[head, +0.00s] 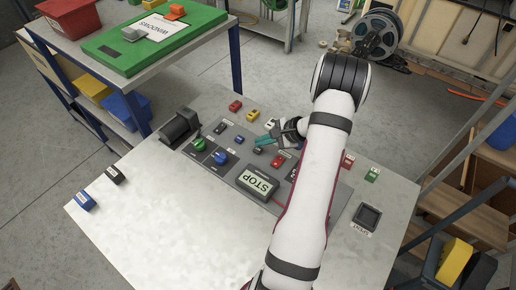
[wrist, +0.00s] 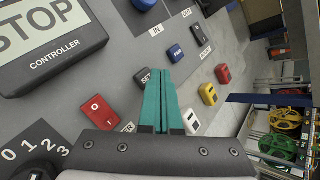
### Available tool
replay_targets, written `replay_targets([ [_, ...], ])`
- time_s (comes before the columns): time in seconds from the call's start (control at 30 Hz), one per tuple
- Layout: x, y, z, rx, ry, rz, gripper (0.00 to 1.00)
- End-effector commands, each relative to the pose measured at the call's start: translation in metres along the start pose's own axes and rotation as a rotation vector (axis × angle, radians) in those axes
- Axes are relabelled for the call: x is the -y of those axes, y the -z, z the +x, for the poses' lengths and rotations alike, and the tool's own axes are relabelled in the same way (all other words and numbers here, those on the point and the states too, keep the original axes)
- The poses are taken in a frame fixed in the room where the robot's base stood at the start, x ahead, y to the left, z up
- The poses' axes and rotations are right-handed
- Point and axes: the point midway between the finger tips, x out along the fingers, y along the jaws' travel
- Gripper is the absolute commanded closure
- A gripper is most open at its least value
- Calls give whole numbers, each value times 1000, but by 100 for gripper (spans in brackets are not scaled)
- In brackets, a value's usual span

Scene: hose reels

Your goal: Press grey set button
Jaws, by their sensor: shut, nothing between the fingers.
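A small dark grey button (head: 258,150) sits on the control panel between a blue button and a red rocker. In the wrist view the fingertips (wrist: 166,72) lie just right of the SET lettering and below the blue button. I cannot tell whether they touch the panel.
A red rocker (wrist: 97,113), a blue button (wrist: 176,53) and a white button (wrist: 192,122) are close around the fingers. The STOP display (head: 258,182) stands nearby. Green (head: 198,145) and blue (head: 220,157) knobs are further left. The front-left tabletop (head: 150,215) is clear.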

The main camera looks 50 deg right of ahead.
Motion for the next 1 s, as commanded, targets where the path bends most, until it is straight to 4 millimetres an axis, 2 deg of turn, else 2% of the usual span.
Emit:
replay_targets([
  [1.0, -4, 4, 6, 0, 0, 0, 100],
])
